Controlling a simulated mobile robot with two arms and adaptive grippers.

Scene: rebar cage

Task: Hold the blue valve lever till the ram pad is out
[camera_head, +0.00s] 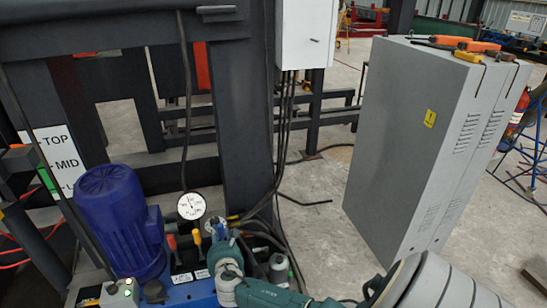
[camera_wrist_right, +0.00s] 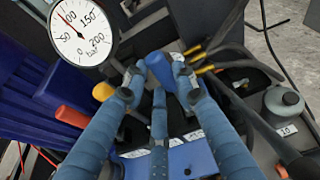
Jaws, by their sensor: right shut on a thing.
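In the right wrist view, the blue valve lever (camera_wrist_right: 158,68) sits between the fingertips of my right gripper (camera_wrist_right: 157,75). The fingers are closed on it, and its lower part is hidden. In the head view my right gripper (camera_head: 217,236) is down at the valve block, just right of the yellow lever (camera_head: 196,237) and the red lever (camera_head: 171,242). The yellow lever (camera_wrist_right: 103,91) and red lever (camera_wrist_right: 72,117) stand to the left in the wrist view. I cannot make out the ram pad. My left gripper is not in view.
A pressure gauge (camera_head: 191,206) stands behind the levers. A large blue motor (camera_head: 115,220) is to the left, near a TOP/MID sign (camera_head: 57,160). Black hoses run close on the right. A tall grey cabinet (camera_head: 415,145) stands further right, with bare floor before it.

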